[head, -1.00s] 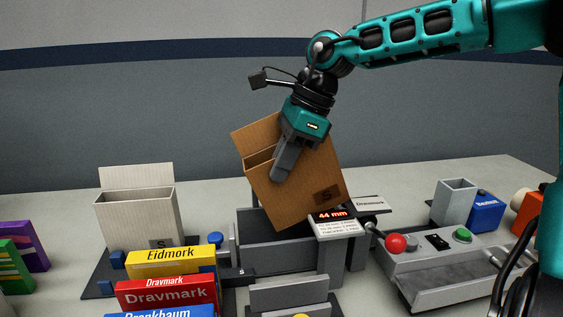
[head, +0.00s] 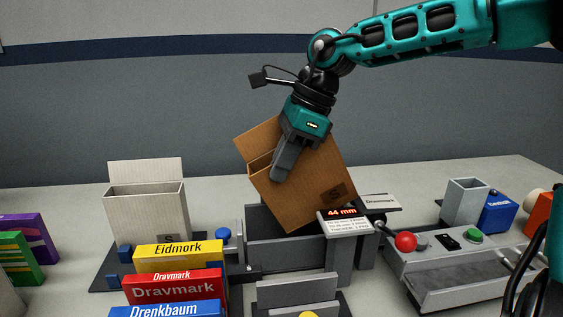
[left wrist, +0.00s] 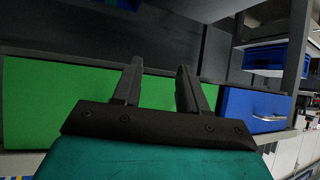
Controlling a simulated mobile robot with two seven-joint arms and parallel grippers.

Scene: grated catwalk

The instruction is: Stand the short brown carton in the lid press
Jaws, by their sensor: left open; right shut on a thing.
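The short brown carton (head: 305,200) is open at the top, marked S and tilted. My right gripper (head: 284,172) is shut on its wall and holds it above and partly in front of a grey open-topped fixture (head: 265,255) with a 44 mm display (head: 342,213). I take this fixture for the lid press, though no label says so. The carton's lower corner overlaps the fixture in the picture; I cannot tell whether they touch. My left gripper (left wrist: 158,75) is open and empty in the left wrist view, in front of a green surface (left wrist: 60,105); it is outside the head view.
A pale carton marked S (head: 147,212) stands at left between blue posts. Yellow (head: 178,256), red (head: 172,288) and blue (head: 165,311) boxes stand in front. A grey machine (head: 455,275) with a red knob (head: 405,242) and green button (head: 474,237) is at right.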

